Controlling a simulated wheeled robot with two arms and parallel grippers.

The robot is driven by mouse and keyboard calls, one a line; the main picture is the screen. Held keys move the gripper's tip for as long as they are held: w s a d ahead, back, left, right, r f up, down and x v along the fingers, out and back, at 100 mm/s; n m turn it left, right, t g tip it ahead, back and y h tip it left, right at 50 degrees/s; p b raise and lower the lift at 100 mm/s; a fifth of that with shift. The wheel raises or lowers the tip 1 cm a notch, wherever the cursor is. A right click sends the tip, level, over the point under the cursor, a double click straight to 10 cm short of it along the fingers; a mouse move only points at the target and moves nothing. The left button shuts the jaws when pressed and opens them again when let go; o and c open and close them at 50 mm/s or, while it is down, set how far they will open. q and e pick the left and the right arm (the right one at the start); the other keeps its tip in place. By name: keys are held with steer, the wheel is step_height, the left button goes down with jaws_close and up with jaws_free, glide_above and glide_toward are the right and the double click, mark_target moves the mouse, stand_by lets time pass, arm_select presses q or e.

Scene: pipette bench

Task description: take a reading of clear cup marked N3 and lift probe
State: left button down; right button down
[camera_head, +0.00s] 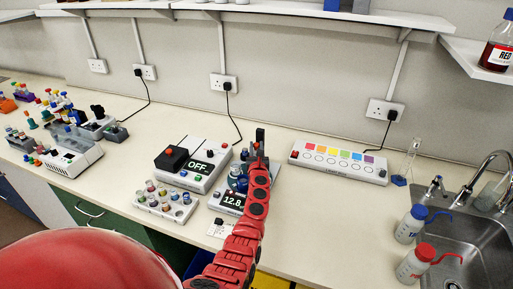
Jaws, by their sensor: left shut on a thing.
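My left gripper (259,144) is at the end of the red arm, over the back of a meter (229,207) whose dark display reads 12.8. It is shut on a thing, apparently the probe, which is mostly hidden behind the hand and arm. A white rack (153,209) with several small cups with coloured contents is left of the meter. The marking N3 is too small to read, and I cannot tell which cup it is. My right gripper is not in view.
A device (202,181) with a black lid and an OFF display stands behind the rack. A white panel with coloured squares (339,171) lies back right. Blue-capped (409,226) and red-capped (414,265) bottles stand by the sink (470,250).

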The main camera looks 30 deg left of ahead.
arm_select(q)
steer(key=shift+r, duration=0.1)
stand_by(0.7)
step_height(320, 180, up, 6)
steer(key=p, duration=0.4)
steer(key=shift+a+f+p, duration=0.1)
steer(key=shift+f+p, duration=0.1)
steer(key=shift+p, duration=0.1)
steer(key=shift+w, duration=0.1)
steer(key=c, duration=0.6)
jaws_free()
